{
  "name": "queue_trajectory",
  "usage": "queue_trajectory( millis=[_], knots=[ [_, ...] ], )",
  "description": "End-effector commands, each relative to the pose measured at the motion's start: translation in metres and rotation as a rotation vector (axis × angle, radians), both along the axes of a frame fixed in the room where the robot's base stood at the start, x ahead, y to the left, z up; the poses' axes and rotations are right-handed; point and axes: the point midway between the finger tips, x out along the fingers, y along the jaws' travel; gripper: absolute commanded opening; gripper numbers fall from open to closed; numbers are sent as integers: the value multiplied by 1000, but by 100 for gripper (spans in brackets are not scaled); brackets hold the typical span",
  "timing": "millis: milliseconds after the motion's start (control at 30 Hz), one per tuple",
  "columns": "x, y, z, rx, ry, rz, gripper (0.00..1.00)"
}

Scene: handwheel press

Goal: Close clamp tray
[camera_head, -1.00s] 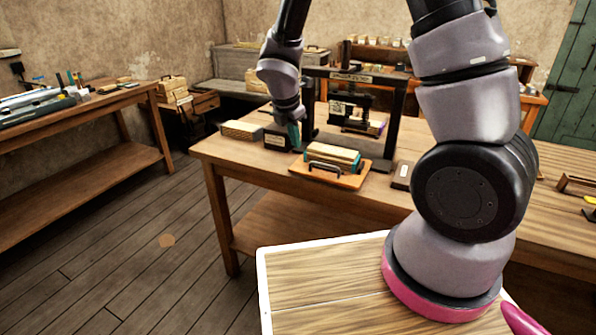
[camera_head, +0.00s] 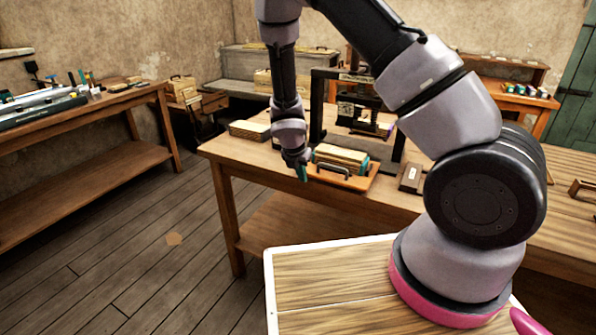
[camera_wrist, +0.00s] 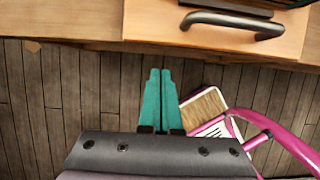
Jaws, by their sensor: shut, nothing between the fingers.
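The clamp tray (camera_head: 366,185) is a flat orange-brown wooden board with a black bar handle (camera_head: 333,169) along its near edge. It sticks out at the front of the dark press (camera_head: 317,105) and carries a pale stack (camera_head: 341,153). In the wrist view the tray (camera_wrist: 288,48) and its handle (camera_wrist: 236,22) are at the upper right. My gripper (camera_head: 302,176) is at the near left of the tray, by the table's front edge. Its teal fingers (camera_wrist: 160,73) are together and empty, apart from the handle.
The press stands on a wooden table (camera_head: 240,155). A stack of boards (camera_head: 250,130) lies left of the press, and a dark labelled block (camera_head: 410,178) lies right of the tray. Bare floor (camera_head: 130,240) is open in front of the table's left end.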

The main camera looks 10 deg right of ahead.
Motion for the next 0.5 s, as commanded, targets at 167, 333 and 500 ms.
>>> queue_trajectory(
  millis=[167, 333, 500],
  knots=[
    [16, -13, 1, 0, 0, -4, 0],
    [20, -16, 1, -1, 0, -3, 0],
    [20, -16, 1, -1, 0, -3, 0]
  ],
)
